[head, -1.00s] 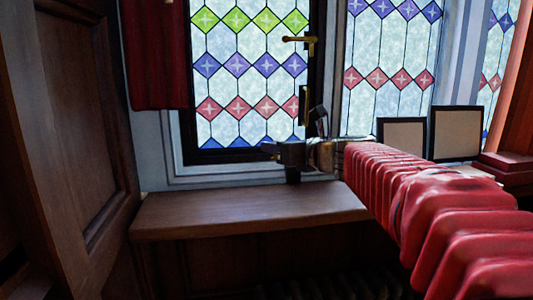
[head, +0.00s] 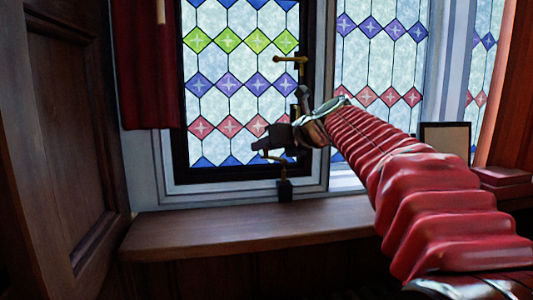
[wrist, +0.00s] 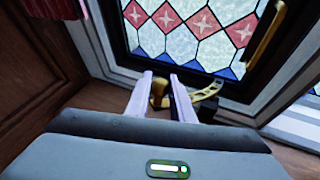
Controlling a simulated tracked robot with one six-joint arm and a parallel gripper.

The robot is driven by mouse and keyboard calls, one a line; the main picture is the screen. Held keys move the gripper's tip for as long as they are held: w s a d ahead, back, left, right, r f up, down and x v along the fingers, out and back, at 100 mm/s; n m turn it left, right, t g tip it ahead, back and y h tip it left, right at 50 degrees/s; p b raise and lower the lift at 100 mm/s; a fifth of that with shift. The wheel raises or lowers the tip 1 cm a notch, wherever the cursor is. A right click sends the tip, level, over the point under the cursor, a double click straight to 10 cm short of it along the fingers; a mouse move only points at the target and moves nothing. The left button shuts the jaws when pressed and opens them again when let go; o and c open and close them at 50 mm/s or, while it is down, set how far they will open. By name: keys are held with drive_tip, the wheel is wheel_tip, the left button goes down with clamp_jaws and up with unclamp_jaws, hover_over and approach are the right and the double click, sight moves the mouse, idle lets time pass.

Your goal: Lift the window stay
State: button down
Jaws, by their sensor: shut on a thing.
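The window stay is a curved brass bar (wrist: 205,93) at the foot of the leaded window. Its rounded brass end (wrist: 158,90) sits between the two pale fingers of my gripper (wrist: 162,77). In the head view my dark gripper (head: 268,140) is in front of the window's lower frame, shut on the stay (head: 272,157). The brass shows just under the jaws, above a small dark block (head: 285,190). How the stay joins the block is too small to tell. The exact finger contact is partly hidden.
A wooden sill (head: 200,232) runs below, its top clear. A brass window handle (head: 291,61) is above my gripper. A red curtain (head: 150,90) and dark wood panel (head: 65,130) stand at left. A picture frame (head: 445,140) and red box (head: 500,178) are at right.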

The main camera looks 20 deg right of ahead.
drive_tip(key=shift+w+a+r+g, duration=0.15)
drive_tip(key=shift+r+g, duration=0.15)
drive_tip(key=c, duration=1.6)
unclamp_jaws()
drive_tip(key=shift+d, duration=0.2)
drive_tip(key=v, duration=1.3)
drive_tip(key=shift+s, duration=0.4)
